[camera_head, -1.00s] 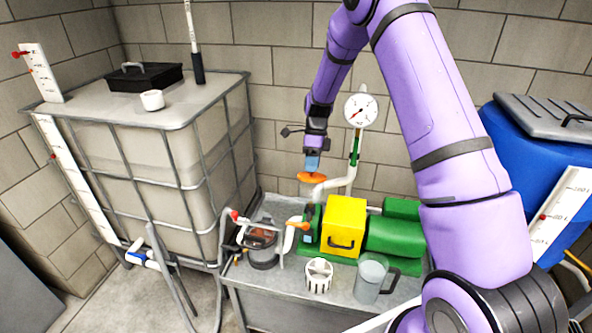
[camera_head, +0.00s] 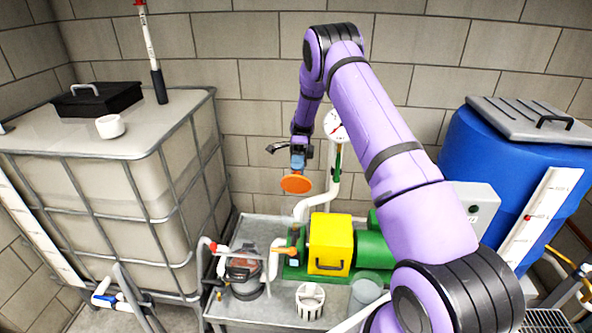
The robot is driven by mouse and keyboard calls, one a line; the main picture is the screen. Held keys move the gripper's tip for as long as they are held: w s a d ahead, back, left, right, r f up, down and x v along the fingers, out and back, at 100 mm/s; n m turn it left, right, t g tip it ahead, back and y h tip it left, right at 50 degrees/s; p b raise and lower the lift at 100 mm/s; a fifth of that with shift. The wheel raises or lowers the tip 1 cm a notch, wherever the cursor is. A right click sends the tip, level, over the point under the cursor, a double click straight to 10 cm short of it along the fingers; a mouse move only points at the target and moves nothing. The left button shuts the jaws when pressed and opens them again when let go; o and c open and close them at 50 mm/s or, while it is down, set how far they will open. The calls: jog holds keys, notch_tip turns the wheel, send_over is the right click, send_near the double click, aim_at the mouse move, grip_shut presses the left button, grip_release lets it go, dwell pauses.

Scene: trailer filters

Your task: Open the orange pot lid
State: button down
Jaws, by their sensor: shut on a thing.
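The round orange lid (camera_head: 296,184) hangs in the air above the back left of the bench, tilted so that its flat face shows. My gripper (camera_head: 298,164) is shut on it, holding it by its upper side. The exact grip is too small to make out. Below and to the left, a dark pot (camera_head: 246,273) with a reddish inside stands on the bench, apart from the lid. It appears uncovered, but its rim is partly hidden by white pipes.
The grey bench (camera_head: 275,313) carries a yellow box (camera_head: 331,243), a green motor (camera_head: 373,249), a white basket (camera_head: 310,300) and a clear jug (camera_head: 366,290). A gauge (camera_head: 336,125) stands beside the lid. A caged tank (camera_head: 110,180) is left, a blue barrel (camera_head: 490,150) right.

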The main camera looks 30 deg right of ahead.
jog(key=shift+w+d+f+g+y, duration=0.3)
jog(key=shift+w+g+y, duration=0.1)
jog(key=shift+g, duration=0.2)
